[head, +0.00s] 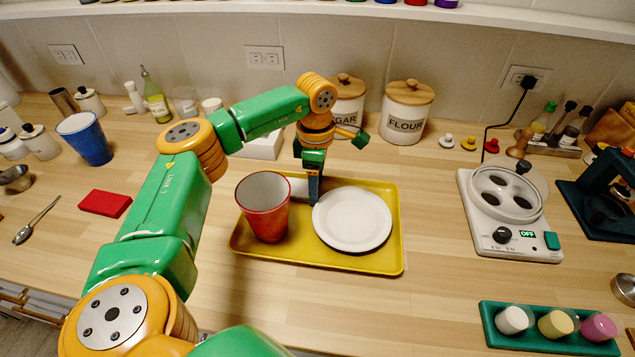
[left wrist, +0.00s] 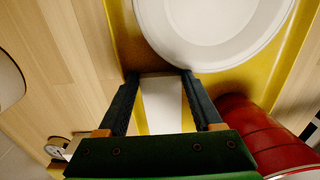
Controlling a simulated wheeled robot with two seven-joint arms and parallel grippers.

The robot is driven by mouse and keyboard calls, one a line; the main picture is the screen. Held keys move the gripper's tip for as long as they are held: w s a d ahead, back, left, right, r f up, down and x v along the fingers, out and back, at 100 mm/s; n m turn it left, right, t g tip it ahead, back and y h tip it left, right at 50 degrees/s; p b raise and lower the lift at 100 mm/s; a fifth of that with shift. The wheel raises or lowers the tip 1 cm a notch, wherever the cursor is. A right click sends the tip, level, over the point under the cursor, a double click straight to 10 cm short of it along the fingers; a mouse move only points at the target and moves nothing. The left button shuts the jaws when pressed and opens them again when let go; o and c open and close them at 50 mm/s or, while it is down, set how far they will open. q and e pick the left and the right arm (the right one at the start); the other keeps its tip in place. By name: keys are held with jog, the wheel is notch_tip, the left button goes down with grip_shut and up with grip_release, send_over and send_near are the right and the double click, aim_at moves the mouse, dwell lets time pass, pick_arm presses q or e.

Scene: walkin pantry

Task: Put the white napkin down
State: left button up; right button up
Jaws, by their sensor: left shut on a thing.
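My left gripper (head: 313,192) points down over the yellow tray (head: 350,262), between the red cup (head: 264,210) and the white plate (head: 352,219). It is shut on the white napkin (left wrist: 162,105), which shows between the two dark fingers in the left wrist view. In the head view only a pale piece of the napkin (head: 298,187) shows beside the fingers, behind the cup. The napkin is over the tray; I cannot tell whether it touches it. The plate (left wrist: 215,30) lies just past the fingertips, and the cup (left wrist: 258,130) stands close beside one finger. My right gripper is not in view.
A white block-like thing (head: 262,146) is behind the tray, near the sugar and flour canisters (head: 405,118). A red block (head: 105,203) and blue cup (head: 84,138) are at left. A white appliance (head: 509,240) is at right. Counter beside the tray is clear.

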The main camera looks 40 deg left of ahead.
pick_arm(q)
jog(key=shift+f, duration=0.2)
jog(key=o, duration=1.3)
jog(key=shift+r, duration=0.1)
notch_tip(320, 180, up, 12)
jog(key=shift+r, duration=0.15)
